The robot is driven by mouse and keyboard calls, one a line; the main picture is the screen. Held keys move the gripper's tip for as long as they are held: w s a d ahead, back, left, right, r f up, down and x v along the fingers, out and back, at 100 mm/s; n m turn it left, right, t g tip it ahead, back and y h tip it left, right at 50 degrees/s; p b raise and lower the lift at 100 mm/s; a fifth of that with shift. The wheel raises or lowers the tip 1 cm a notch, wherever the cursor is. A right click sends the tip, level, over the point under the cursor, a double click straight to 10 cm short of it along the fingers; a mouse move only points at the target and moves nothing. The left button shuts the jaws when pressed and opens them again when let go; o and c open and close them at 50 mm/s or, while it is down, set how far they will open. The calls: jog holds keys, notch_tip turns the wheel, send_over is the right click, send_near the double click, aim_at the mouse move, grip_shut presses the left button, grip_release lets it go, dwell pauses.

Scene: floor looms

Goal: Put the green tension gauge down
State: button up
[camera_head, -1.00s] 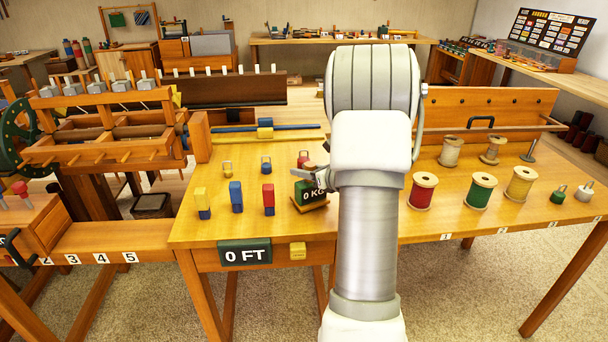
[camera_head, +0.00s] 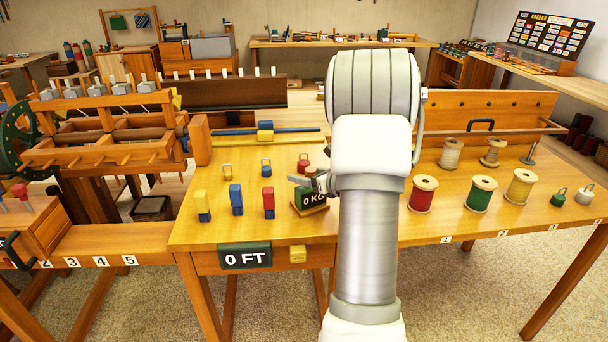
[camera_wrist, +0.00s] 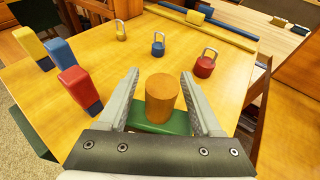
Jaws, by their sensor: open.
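My gripper (camera_wrist: 160,78) is open, with one finger on each side of the cylinder and visible gaps between.
Blue, red and yellow-blue blocks (camera_head: 236,199) stand left of the gauge. Thread spools (camera_head: 480,192) stand right of my arm.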

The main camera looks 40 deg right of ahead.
jog(key=p+v, duration=0.1)
jog(key=v, duration=1)
jog(key=shift+s, duration=0.35)
jog(key=shift+r, duration=0.1)
